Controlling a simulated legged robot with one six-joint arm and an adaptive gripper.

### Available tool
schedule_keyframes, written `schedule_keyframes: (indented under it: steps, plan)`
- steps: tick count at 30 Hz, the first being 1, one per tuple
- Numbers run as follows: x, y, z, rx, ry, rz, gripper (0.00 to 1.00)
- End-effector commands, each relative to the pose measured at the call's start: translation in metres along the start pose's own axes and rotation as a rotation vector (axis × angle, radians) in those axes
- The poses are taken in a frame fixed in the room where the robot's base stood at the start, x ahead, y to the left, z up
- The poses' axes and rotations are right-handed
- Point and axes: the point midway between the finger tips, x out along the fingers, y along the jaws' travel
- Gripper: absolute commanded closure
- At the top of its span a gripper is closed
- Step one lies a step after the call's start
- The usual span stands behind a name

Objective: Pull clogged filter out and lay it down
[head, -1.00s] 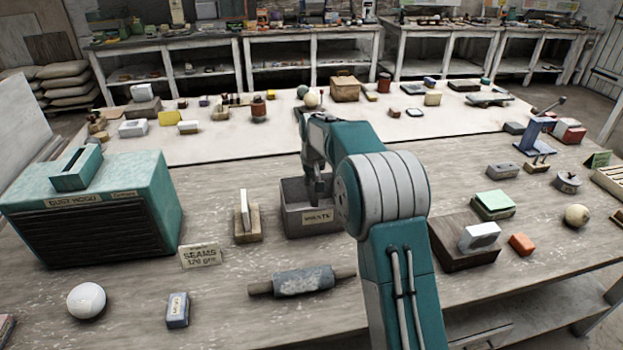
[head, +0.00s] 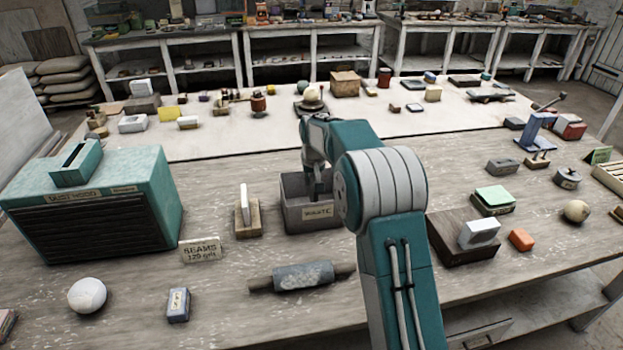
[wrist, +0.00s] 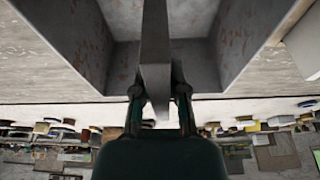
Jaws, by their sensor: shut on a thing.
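The teal dust hood (head: 95,205) stands at the left, with a dark slatted front and a raised slot (head: 78,165) on top. My gripper (head: 317,190) points down at the grey waste bin (head: 312,218) in the middle of the bench. In the wrist view my gripper (wrist: 158,100) is shut on a thin grey panel, apparently the clogged filter (wrist: 155,45). The panel is seen edge-on between the bin walls (wrist: 245,40). Whether it touches the bin floor I cannot tell. In the head view the panel is mostly hidden by the bin and gripper.
A white panel (head: 243,203) stands upright in a wooden holder (head: 248,225) left of the bin. A sign (head: 201,250), a roller (head: 302,277), a white sphere (head: 87,295) and a small labelled block (head: 178,305) lie in front. A dark wooden block (head: 450,245) is at right.

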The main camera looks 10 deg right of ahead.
Motion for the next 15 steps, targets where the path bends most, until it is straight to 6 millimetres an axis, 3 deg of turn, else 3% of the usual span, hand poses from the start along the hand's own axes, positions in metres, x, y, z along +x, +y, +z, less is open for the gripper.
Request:
schedule_keyframes:
  steps: [15]
  plan:
    - [0.0089, -0.0001, 0.0024, 0.0, 0.0, 0.0, 1.0]
